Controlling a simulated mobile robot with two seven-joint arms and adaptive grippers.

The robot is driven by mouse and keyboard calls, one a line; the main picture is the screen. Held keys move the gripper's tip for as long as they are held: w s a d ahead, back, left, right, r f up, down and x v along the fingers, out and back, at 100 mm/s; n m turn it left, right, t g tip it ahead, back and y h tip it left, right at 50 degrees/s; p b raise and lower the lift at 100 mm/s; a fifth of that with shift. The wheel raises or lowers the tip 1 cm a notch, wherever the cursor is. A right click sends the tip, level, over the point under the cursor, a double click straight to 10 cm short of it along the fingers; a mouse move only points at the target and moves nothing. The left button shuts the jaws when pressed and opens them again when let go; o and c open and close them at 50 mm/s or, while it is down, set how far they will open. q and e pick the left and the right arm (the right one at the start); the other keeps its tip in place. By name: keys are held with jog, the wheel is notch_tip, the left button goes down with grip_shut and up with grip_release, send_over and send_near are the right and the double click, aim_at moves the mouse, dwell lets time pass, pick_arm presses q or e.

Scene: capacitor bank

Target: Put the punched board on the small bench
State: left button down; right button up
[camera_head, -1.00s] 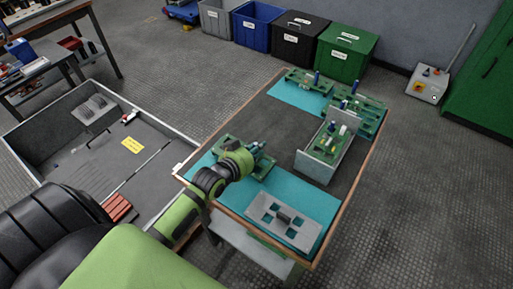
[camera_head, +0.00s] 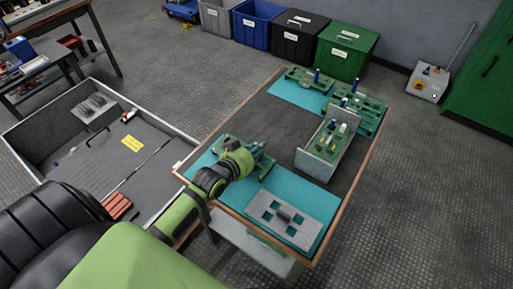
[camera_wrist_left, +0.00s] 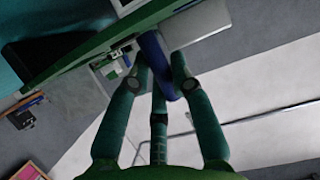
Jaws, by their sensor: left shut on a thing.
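The punched board (camera_head: 300,231) is a flat grey plate with several square holes and a dark block at its middle. It lies on the teal mat at the near end of the wood-edged table. My left gripper (camera_head: 264,151) is over the same table, up and left of the board and apart from it, at a green fixture (camera_head: 226,142). In the left wrist view its dark green fingers (camera_wrist_left: 160,75) are shut on a blue rod-like part (camera_wrist_left: 153,48) beside a green surface. A low grey bench (camera_head: 40,67) at the far left may be the small bench. My right gripper is out of view.
A grey bin (camera_head: 322,169) holding parts and green fixtures (camera_head: 368,105) stand on the table's far side. A large open grey tray (camera_head: 85,165) is on the floor at left. Several bins, including a green one (camera_head: 347,60), line the back. The table's middle is bare.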

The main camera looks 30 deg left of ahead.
pick_arm(q)
jog(key=c, duration=1)
grip_release()
jog(key=v, duration=1.2)
jog(key=shift+r, duration=0.15)
